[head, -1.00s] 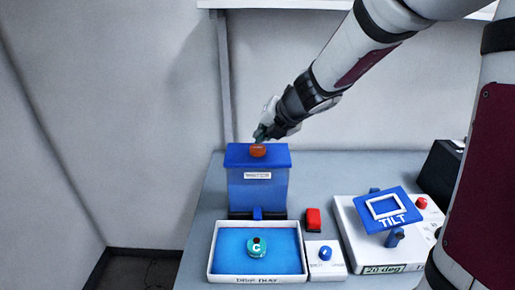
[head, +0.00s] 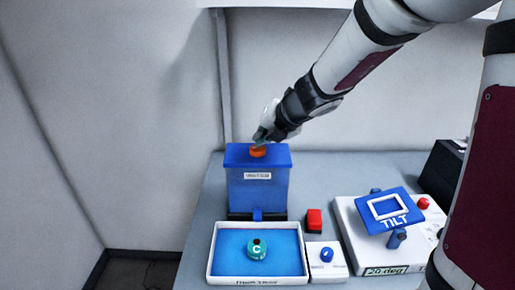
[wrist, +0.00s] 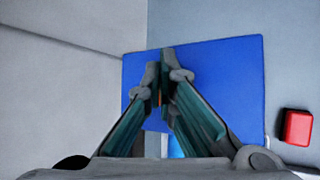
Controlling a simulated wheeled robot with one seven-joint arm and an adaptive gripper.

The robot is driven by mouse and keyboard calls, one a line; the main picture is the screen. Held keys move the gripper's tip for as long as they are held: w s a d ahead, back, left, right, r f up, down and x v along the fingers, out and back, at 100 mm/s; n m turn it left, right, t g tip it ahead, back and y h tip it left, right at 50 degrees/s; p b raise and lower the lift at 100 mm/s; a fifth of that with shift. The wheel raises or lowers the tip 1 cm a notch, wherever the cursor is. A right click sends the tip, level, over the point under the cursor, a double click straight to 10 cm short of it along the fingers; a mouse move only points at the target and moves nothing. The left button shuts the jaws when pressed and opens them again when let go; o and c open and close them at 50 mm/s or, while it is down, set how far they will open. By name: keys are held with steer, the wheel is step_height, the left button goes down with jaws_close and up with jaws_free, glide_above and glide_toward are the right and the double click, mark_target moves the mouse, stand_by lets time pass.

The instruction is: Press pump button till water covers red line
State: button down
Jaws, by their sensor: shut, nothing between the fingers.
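A blue box (head: 258,190) with a white label stands on the table, and a round orange button (head: 258,152) sits on its lid. My gripper (head: 257,142) is shut and empty, pointing down with its fingertips right at the top of the orange button. I cannot tell whether they touch it or how far it is pressed. In the wrist view the shut fingers (wrist: 162,72) lie over the blue lid (wrist: 225,85) and hide nearly all of the button. No red line or water level can be made out.
A white-rimmed tray (head: 210,262) in front of the box holds a green puck marked C. To its right are a red block (head: 314,220), a blue knob (head: 326,254) on a white plate, and a blue TILT stand (head: 390,208). A black box (head: 440,170) stands far right.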

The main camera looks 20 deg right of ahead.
steer(key=shift+f+b, duration=0.45)
steer(key=shift+f, duration=0.1)
stand_by(0.4)
steer(key=shift+r, duration=0.2)
steer(key=shift+r+p, duration=1)
steer(key=shift+p, duration=0.45)
step_height(320, 180, up, 3)
steer(key=p, duration=0.3)
steer(key=shift+s+p, duration=0.1)
steer(key=shift+p, duration=0.25)
steer(key=shift+r+p, duration=1.05)
steer(key=shift+p, duration=0.5)
steer(key=shift+f, duration=0.1)
